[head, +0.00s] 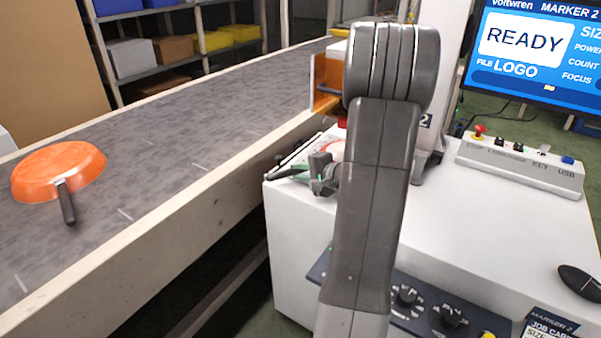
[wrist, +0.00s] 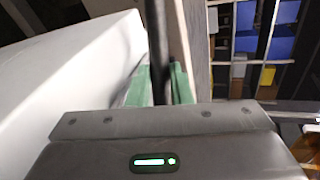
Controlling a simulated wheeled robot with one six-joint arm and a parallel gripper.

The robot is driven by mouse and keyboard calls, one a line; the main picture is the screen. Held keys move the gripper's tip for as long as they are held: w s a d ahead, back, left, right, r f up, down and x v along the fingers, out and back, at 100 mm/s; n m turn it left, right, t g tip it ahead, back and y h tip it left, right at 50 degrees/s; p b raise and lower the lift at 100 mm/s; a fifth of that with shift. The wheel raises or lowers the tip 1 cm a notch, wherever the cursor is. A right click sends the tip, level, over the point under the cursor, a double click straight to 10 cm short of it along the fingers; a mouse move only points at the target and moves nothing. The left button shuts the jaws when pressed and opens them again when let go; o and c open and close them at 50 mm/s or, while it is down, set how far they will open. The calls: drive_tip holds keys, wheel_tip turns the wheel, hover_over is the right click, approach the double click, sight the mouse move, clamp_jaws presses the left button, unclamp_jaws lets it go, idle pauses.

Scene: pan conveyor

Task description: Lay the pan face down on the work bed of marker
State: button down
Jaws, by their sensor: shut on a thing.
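My gripper shows in the wrist view (wrist: 160,90), with its green fingers shut on the dark handle (wrist: 157,40) of a pan. The handle runs away from the fingers to the top of the picture; the pan's body cannot be made out. In the head view my gripper (head: 300,172) is at the left edge of the white marker machine (head: 490,225), partly behind my arm. A small red and white patch shows just beyond it; I cannot tell what it belongs to. The work bed is hidden behind my arm.
An orange pan (head: 60,170) with a dark handle lies on the grey conveyor (head: 180,140) at left. The monitor (head: 535,45) reads READY and MARKER 2. A switch box (head: 520,165) and a mouse (head: 580,283) sit on the machine's top, which is otherwise clear at right.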

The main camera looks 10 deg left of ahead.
drive_tip(key=c, duration=1.2)
unclamp_jaws()
drive_tip(key=shift+c, duration=0.2)
drive_tip(key=v, duration=1.3)
drive_tip(key=shift+s+d+r+p, duration=0.1)
drive_tip(key=shift+s+d+p, duration=0.1)
drive_tip(key=shift+d+p, duration=0.1)
drive_tip(key=x, duration=1.4)
drive_tip(key=shift+b, duration=0.3)
drive_tip(key=shift+d+r, duration=0.1)
